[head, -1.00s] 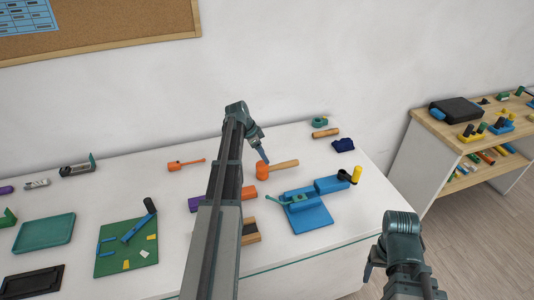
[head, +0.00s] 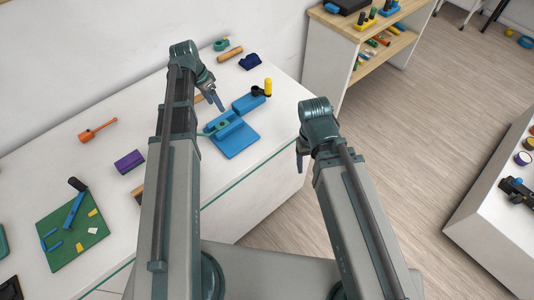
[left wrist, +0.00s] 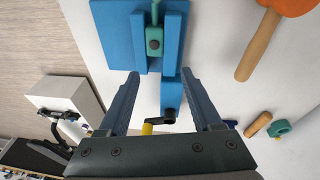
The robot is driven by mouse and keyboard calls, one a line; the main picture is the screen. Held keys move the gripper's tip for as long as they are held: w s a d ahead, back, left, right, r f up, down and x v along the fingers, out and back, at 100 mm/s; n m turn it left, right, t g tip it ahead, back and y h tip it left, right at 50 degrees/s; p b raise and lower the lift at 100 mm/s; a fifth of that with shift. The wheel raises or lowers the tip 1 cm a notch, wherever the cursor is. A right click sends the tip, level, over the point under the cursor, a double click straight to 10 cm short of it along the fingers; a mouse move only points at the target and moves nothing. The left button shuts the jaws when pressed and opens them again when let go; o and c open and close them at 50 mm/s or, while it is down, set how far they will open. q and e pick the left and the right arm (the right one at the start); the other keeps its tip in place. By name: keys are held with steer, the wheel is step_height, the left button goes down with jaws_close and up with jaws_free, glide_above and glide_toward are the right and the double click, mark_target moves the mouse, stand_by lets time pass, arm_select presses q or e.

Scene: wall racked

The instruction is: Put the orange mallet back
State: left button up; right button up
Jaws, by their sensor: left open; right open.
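The orange mallet has an orange head (left wrist: 290,5) and a light wooden handle (left wrist: 258,45), at the upper right of the left wrist view. It lies on the white table (head: 262,135). In the head view my left arm hides most of it; a bit of handle (head: 199,98) shows. My left gripper (head: 219,104) is open and empty, above the table beside the mallet and near the blue fixture (head: 233,138). In the left wrist view the fixture (left wrist: 112,30) lies beyond its open fingers. My right gripper (head: 300,158) is open and empty, past the table's right edge.
A long orange tool (head: 98,130), a purple block (head: 129,161) and a green board (head: 70,230) lie on the left. A wooden cylinder (head: 230,53) and a dark blue piece (head: 250,62) lie at the back. A shelf (head: 345,40) stands behind, with open floor on the right.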

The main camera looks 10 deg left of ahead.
arm_select(q)
steer(key=s+d+n+g+y, duration=0.1)
steer(key=s+d+n+y, duration=0.25)
steer(key=s+d, duration=1.75)
step_height(320, 180, down, 7)
steer(key=w+d+b, duration=0.1)
steer(key=b, duration=0.5)
steer(key=shift+w+d+b, duration=0.2)
steer(key=shift+b, duration=0.15)
steer(key=shift+m, duration=0.25)
